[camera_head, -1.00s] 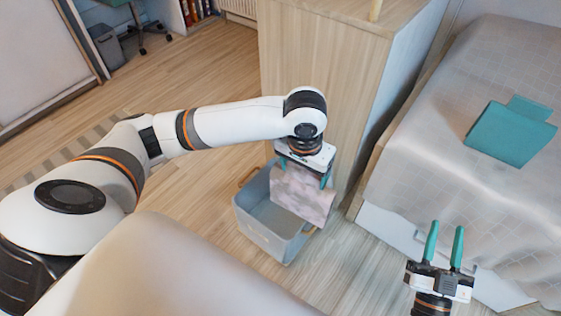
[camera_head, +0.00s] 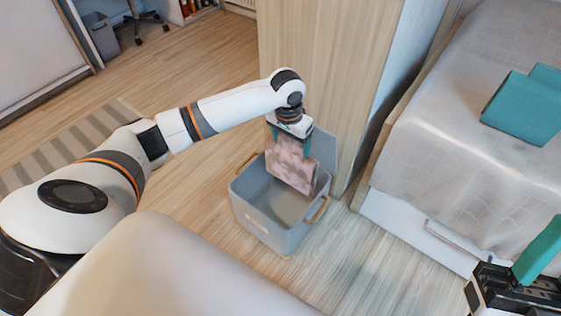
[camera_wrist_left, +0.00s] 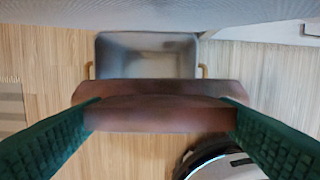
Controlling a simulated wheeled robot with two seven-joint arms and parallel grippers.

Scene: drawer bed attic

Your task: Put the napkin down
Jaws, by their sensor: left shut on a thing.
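The napkin (camera_head: 291,168) is a pinkish, mottled, flat piece hanging upright from my left gripper (camera_head: 290,141). In the left wrist view the napkin (camera_wrist_left: 160,119) spans the space between both green fingers, seen nearly edge-on. My left gripper is shut on it. In the head view its lower edge overlaps the opening of a grey box (camera_head: 262,231); how deep it reaches is unclear. The box also shows beyond the napkin in the left wrist view (camera_wrist_left: 146,42). My right gripper (camera_head: 538,255) is at the lower right, partly cut off, with one teal finger clear.
The box stands on the wood floor with handles at its sides and a grey panel (camera_head: 324,150) behind it. A wooden cabinet (camera_head: 325,65) is close behind. The bed (camera_head: 440,150) with a teal item (camera_head: 522,108) is to the right. Floor left of the box is clear.

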